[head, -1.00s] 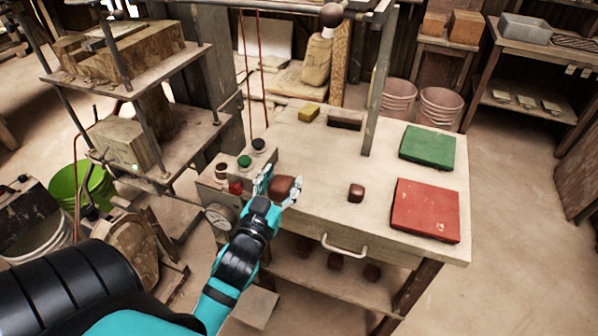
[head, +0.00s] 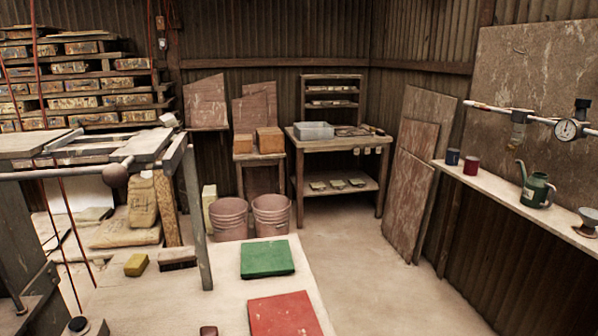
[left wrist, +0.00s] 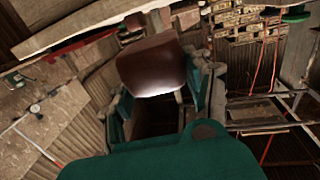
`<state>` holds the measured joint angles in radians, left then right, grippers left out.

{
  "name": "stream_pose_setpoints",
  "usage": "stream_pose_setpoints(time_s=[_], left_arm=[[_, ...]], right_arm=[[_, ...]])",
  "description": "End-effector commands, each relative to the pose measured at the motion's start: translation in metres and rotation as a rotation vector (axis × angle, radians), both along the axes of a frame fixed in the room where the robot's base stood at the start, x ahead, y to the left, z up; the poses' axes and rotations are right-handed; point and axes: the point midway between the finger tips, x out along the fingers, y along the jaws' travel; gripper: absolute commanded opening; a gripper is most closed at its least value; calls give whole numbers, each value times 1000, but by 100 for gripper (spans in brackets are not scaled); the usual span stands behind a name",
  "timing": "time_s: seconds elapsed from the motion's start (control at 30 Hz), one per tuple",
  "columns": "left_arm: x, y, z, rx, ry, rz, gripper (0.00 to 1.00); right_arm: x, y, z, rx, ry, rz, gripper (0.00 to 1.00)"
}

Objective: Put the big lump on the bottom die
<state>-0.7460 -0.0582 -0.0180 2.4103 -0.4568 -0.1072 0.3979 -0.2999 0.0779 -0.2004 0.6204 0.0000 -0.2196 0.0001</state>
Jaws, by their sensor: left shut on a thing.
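The big lump (left wrist: 152,68) is a dark brown rounded block. My left gripper (left wrist: 155,92) is shut on it, with a teal finger on each side, in the left wrist view. The lump is off the table, with the walls and room behind it. My left gripper is outside the head view, and my right gripper shows in neither view. A smaller brown lump (head: 208,331) is cut off at the bottom edge of the head view. I cannot make out the bottom die.
A green mat (head: 267,258) and a red mat (head: 283,315) lie on the worktable (head: 222,290). A yellow block (head: 136,265) and a brush (head: 177,258) are at its back. A grey metal post (head: 194,215) and a round knob (head: 116,175) stand left. The floor to the right is clear.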

Motion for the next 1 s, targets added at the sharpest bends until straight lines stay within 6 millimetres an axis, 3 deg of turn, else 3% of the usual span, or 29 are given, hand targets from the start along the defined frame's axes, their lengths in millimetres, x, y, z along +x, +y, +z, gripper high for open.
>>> stream_pose_setpoints(time_s=[0.1,0.2,1.0], left_arm=[[-2,-29,-1,-2,-4,-55,10],[-3,-40,-1,-1,-8,-74,10],[-3,-40,-1,-3,-9,-73,10]], right_arm=[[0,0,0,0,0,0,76],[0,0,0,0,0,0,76],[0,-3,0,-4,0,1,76]])
